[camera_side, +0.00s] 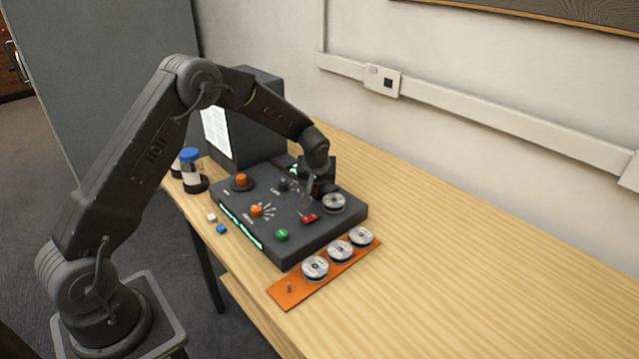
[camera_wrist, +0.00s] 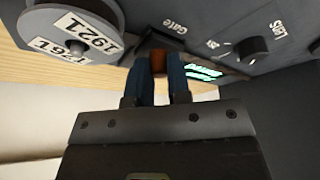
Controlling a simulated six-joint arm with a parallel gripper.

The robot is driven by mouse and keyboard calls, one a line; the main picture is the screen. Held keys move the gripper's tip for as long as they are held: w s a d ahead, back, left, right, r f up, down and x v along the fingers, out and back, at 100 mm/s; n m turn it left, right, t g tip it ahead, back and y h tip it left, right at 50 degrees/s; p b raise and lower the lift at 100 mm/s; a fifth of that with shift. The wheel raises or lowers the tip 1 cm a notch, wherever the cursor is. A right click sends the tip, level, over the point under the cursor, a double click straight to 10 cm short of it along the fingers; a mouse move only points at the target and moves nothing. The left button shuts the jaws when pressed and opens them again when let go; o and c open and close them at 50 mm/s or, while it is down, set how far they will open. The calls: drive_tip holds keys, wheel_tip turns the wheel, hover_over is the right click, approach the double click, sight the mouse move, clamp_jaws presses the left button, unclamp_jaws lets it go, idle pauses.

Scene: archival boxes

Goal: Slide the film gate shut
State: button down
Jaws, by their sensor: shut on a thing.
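The film gate's orange-brown knob (camera_wrist: 158,62) shows in the wrist view, by a slot and the label "Gate" (camera_wrist: 172,22) on the dark panel. My gripper (camera_wrist: 160,75) is shut on this knob, with one blue-black finger on each side of it. In the side view, my gripper (camera_side: 318,188) is low over the back right part of the dark control box (camera_side: 300,240). My gripper and wrist largely hide the gate there. How far along its slot the gate stands cannot be told.
A red switch (camera_side: 308,218), a green button (camera_side: 281,235) and orange knobs (camera_side: 257,210) are nearby. An orange board (camera_side: 295,291) holds three reels. Table room at right is clear.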

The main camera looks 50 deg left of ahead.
drive_tip(key=c, duration=1.1)
unclamp_jaws()
drive_tip(key=shift+s, duration=0.15)
drive_tip(key=shift+o, duration=0.2)
drive_tip(key=shift+r, duration=0.1)
drive_tip(key=v, duration=1.3)
drive_tip(key=shift+r, duration=0.35)
drive_tip(key=shift+d, duration=0.1)
drive_tip(key=s+d+r+m+t+h, duration=0.1)
drive_tip(key=s+d+r+m, duration=0.45)
drive_tip(key=s+r, duration=0.7)
drive_tip(key=s+d+f+m+h, duration=0.1)
drive_tip(key=s+d, duration=0.2)
drive_tip(key=s, duration=0.6)
drive_tip(key=s+d+f+m+t+h, duration=0.1)
drive_tip(key=s+d+m, duration=0.1)
drive_tip(key=s, duration=0.6)
drive_tip(key=shift+s+d, duration=0.35)
drive_tip(key=shift+d, duration=0.25)
